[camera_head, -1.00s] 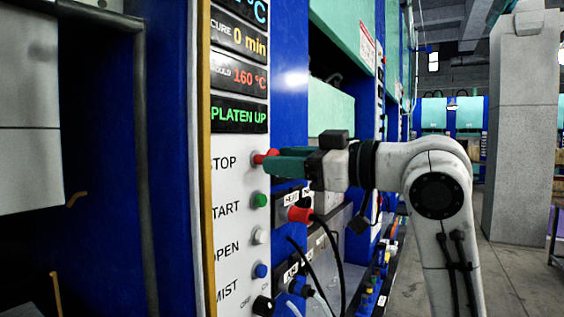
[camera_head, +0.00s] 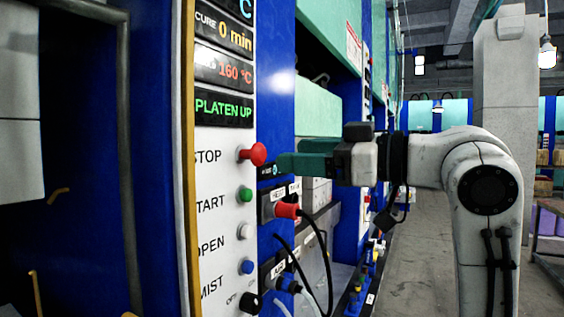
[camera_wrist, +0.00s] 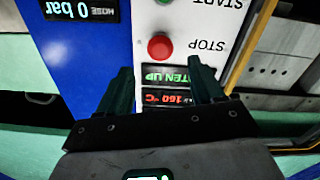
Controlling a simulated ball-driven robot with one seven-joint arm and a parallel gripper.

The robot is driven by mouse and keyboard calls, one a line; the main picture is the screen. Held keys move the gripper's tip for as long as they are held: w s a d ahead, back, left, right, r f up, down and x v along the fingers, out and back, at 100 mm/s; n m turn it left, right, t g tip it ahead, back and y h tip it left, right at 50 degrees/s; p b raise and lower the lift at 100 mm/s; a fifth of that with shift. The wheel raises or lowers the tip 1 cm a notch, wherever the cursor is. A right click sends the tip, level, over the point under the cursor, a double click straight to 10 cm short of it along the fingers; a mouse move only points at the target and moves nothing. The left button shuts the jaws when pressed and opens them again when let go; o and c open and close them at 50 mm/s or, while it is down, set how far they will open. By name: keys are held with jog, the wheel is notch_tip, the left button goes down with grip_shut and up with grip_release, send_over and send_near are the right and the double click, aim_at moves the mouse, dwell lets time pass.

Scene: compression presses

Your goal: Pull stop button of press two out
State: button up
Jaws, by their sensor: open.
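The red mushroom-shaped stop button (camera_head: 256,154) sticks out from the white control panel (camera_head: 222,222) beside the word STOP. My gripper (camera_head: 284,164) is just to the right of the button in the head view, its green fingers pointing at the panel, with a small gap between. In the wrist view the stop button (camera_wrist: 161,47) lies ahead, beyond the fingertips and between their lines. My gripper there (camera_wrist: 163,76) has its two fingers spread wide with nothing between them. I cannot tell the press's number from these views.
Below the stop button are a green start button (camera_head: 244,194), a white open button (camera_head: 245,231), a blue mist button (camera_head: 247,267) and a black knob (camera_head: 250,301). Open floor (camera_head: 424,270) lies to the right.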

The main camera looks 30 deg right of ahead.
jog(key=shift+b+v, duration=0.45)
jog(key=shift+v, duration=2.3)
jog(key=w+d+f+m+h, duration=0.1)
jog(key=w+f+m, duration=0.15)
jog(key=f, duration=0.55)
jog(key=w+d+f+m+h, duration=0.1)
jog(key=w+f+m+h, duration=0.15)
jog(key=f, duration=0.55)
notch_tip(320, 180, down, 22)
jog(key=s+a+m+g+h, duration=0.2)
jog(key=m+g, duration=0.1)
jog(key=m, duration=0.1)
jog(key=s+a+f+m+g+h, duration=0.1)
jog(key=s+f+g, duration=0.2)
jog(key=s+f, duration=0.45)
jog(key=s+a+f+m+g+h, duration=0.1)
jog(key=s+f+g+h, duration=0.3)
jog(key=f, duration=0.7)
jog(key=s+d+f+g, duration=0.1)
jog(key=s+f, duration=0.4)
jog(key=s, duration=0.4)
jog(key=s+d+f+g, duration=0.1)
jog(key=s+f, duration=0.4)
jog(key=s, duration=0.5)
jog(key=shift+g, duration=0.8)
